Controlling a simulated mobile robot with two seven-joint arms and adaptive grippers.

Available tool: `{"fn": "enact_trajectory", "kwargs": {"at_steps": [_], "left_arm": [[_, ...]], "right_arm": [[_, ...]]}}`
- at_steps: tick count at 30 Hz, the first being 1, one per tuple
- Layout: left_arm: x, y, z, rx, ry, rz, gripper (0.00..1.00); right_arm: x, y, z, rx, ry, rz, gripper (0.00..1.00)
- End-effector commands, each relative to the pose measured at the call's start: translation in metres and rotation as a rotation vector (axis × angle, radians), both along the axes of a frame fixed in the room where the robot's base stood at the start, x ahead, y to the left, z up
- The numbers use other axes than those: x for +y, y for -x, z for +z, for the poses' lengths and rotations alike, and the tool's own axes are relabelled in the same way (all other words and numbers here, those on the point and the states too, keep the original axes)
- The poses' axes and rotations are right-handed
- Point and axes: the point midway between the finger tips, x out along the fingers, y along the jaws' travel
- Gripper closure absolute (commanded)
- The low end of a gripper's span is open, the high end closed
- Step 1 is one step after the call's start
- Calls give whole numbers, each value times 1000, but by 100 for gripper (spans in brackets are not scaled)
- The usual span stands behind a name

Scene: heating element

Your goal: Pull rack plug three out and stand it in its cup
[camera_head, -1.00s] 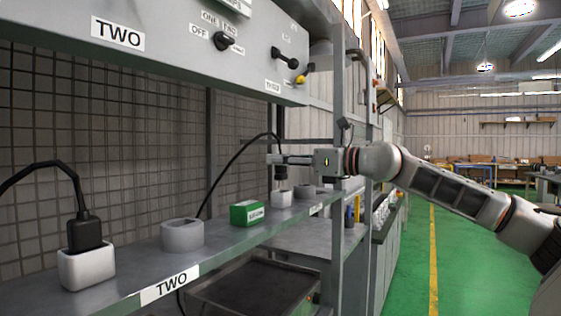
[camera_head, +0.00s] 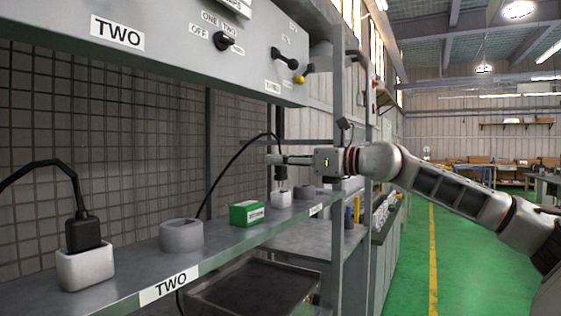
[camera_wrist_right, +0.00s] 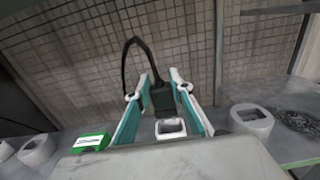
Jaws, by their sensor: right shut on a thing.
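My right gripper (camera_head: 274,160) is at the far part of the shelf, shut on a black plug (camera_head: 280,173) with a black cable. In the right wrist view the plug (camera_wrist_right: 162,98) sits between the two fingers, the cable arching up from it. The white socket block (camera_head: 281,199) is just below the plug. Its hollow top (camera_wrist_right: 170,128) shows in the wrist view; whether the plug tip is fully clear of it I cannot tell. A grey round cup (camera_head: 305,192) stands beside the block, to its right, and shows in the wrist view (camera_wrist_right: 250,120). My left gripper is not in view.
A green box (camera_head: 246,213) and another grey cup (camera_head: 182,236) stand nearer on the shelf (camera_head: 215,255). A second black plug (camera_head: 84,232) sits in a white block (camera_head: 86,268) at the left. A metal upright (camera_head: 338,220) stands close to my right arm. A switch panel (camera_head: 170,45) hangs above.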

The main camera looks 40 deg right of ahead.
Motion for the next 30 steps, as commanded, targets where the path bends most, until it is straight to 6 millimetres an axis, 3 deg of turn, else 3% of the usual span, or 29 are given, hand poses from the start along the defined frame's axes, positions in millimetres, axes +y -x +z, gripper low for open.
{"fn": "enact_trajectory", "kwargs": {"at_steps": [30], "left_arm": [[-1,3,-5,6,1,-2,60]], "right_arm": [[0,0,-2,0,0,-1,100]]}}
